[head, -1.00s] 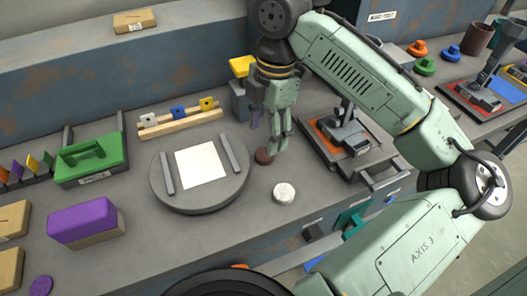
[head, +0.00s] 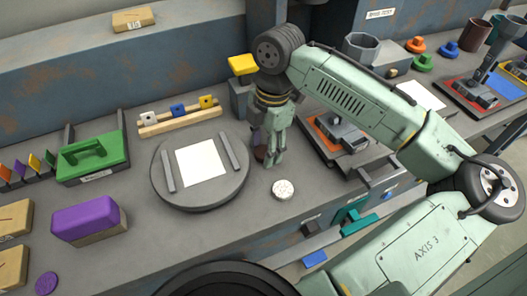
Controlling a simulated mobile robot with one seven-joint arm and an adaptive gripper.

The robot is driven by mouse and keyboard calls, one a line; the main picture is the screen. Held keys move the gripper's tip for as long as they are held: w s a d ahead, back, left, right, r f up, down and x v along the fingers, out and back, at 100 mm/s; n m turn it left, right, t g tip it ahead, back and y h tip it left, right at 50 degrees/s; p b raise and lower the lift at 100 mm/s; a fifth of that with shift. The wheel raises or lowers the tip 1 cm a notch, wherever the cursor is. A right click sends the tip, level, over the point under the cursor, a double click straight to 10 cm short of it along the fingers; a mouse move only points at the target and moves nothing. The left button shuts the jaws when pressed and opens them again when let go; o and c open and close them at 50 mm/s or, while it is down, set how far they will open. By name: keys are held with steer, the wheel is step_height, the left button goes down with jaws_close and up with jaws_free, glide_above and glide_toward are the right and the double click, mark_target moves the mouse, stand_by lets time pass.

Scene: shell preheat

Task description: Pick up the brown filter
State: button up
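The brown filter (head: 260,153) appears as a small dark brown round piece on the bench, just right of the grey round turntable (head: 158,193). It is partly hidden by my gripper. My gripper (head: 270,158) points down from the wrist, with its fingertips low at the brown filter's right side in the picture. The fingers overlap in this view, so I cannot tell whether they touch the filter or how far apart they are.
A white round piece (head: 283,189) lies on the bench in front of my gripper. A black and orange press-like fixture (head: 338,132) stands close to the right. A yellow-topped block (head: 242,65) is behind. A purple block (head: 88,219) and green-topped box (head: 92,156) are at left.

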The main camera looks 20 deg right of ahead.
steer(key=c, duration=0.6)
steer(key=shift+r, duration=0.15)
